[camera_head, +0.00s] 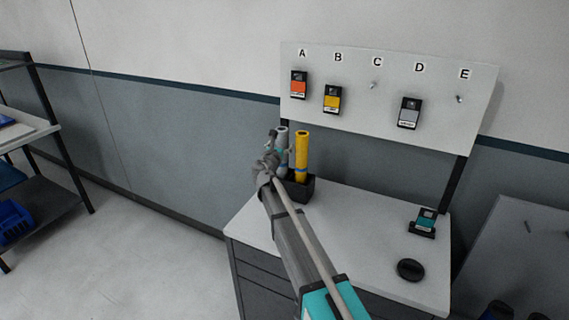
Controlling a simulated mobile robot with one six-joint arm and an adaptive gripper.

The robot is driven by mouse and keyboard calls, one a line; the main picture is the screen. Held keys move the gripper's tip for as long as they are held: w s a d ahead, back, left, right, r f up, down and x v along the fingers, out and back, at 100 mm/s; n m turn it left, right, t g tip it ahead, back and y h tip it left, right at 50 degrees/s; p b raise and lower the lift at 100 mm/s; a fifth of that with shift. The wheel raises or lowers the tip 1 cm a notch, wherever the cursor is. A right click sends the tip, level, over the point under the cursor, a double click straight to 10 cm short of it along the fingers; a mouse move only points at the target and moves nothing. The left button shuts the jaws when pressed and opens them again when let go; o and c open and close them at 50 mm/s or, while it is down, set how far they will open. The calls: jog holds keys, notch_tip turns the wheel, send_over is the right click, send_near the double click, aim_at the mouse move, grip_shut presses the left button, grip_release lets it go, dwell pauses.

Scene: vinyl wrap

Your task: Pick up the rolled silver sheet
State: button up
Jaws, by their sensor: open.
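The rolled silver sheet (282,133) stands upright in a dark holder (304,189) at the back left of the white desk. Its top end shows, and my gripper and arm hide much of its lower part. My gripper (277,142) is at the roll's upper part, just in front of it or beside it. It is open, and I cannot tell whether its fingers are around the roll or touching it. A rolled yellow sheet (302,152) stands upright in the same holder, just right of the silver one.
The white desk (354,225) is mostly clear, with a teal-screened device (425,221) and a black round object (410,269) at the right. A white board (390,85) lettered A to E stands behind, with swatches at A, B and D. Shelves (35,132) stand far left.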

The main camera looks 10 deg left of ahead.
jog(key=shift+w+d, duration=0.15)
jog(key=shift+w, duration=0.6)
jog(key=c, duration=1.3)
jog(key=shift+r, duration=0.1)
notch_tip(320, 180, up, 18)
jog(key=p, duration=1.8)
jog(key=shift+f, duration=0.2)
